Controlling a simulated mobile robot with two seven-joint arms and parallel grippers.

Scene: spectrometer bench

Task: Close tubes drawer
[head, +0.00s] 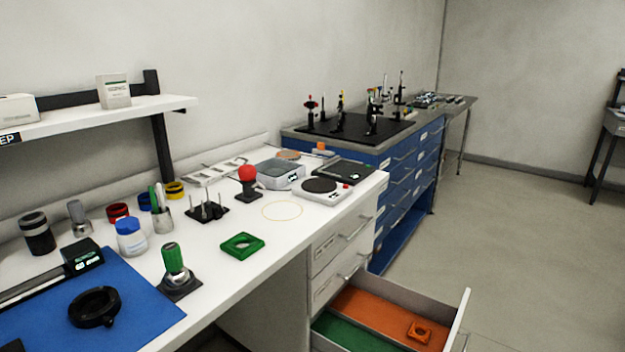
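The open drawer (465,310) sits at the lower right, below the right end of the white bench. It is pulled far out and its white front panel stands toward the right. An orange section (375,309) and a green section (345,335) line its inside. A small orange square part (419,332) lies in the orange section. Any label on the drawer's front is hidden, so I cannot tell from it what the drawer holds. Neither of my grippers shows in the head view.
Two shut white drawers (341,241) with bar handles are above the open one. The white bench (300,235) carries a hot plate (321,190), a green square part (242,246) and a blue mat (135,300). Blue cabinets (400,190) stand behind. The floor (530,220) on the right is clear.

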